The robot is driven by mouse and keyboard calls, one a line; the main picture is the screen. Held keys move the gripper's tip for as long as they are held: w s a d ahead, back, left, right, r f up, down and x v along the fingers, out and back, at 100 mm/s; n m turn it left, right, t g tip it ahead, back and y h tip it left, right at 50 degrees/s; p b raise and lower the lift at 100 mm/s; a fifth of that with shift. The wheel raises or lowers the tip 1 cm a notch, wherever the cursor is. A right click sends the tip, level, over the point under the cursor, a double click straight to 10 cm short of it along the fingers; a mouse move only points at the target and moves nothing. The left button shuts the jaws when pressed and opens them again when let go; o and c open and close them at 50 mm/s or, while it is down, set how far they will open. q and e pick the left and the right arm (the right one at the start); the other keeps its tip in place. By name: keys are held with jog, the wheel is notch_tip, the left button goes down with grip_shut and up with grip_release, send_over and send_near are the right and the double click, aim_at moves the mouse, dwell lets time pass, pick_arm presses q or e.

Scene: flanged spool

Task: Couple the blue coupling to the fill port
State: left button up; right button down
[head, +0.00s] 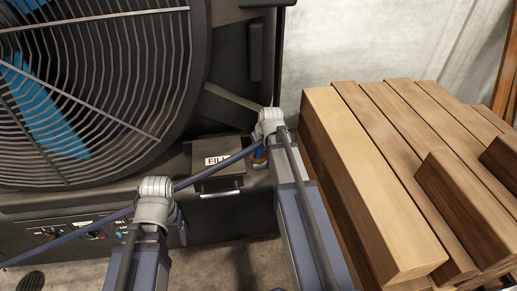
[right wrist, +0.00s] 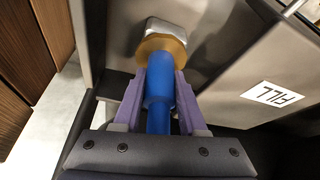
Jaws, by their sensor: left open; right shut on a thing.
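The blue coupling (right wrist: 158,88) is between the two purple fingers of my right gripper (right wrist: 160,82), which is shut on it. Its far end meets the brass fill port (right wrist: 163,46), which has a grey hex fitting (right wrist: 166,31) behind it. The coupling looks in line with the port and touching it; I cannot tell whether it is locked on. In the head view the coupling (head: 258,153) is a small blue patch by my right wrist. My left gripper (head: 180,228) is low in front of the machine, open, mostly hidden by its wrist.
A blue hose (head: 65,243) crosses from the left edge past my left wrist towards the coupling. A dark box with a FILL label (head: 217,160) sits left of the port. A caged fan (head: 90,90) fills the left. Stacked timber (head: 365,180) stands close on the right.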

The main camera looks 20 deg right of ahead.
aim_at(262, 161)
dwell(0.3)
jog(key=shift+c, duration=1.9)
grip_release()
jog(key=p+v, duration=0.7)
jog(key=shift+s+r, duration=0.2)
jog(key=shift+r, duration=0.1)
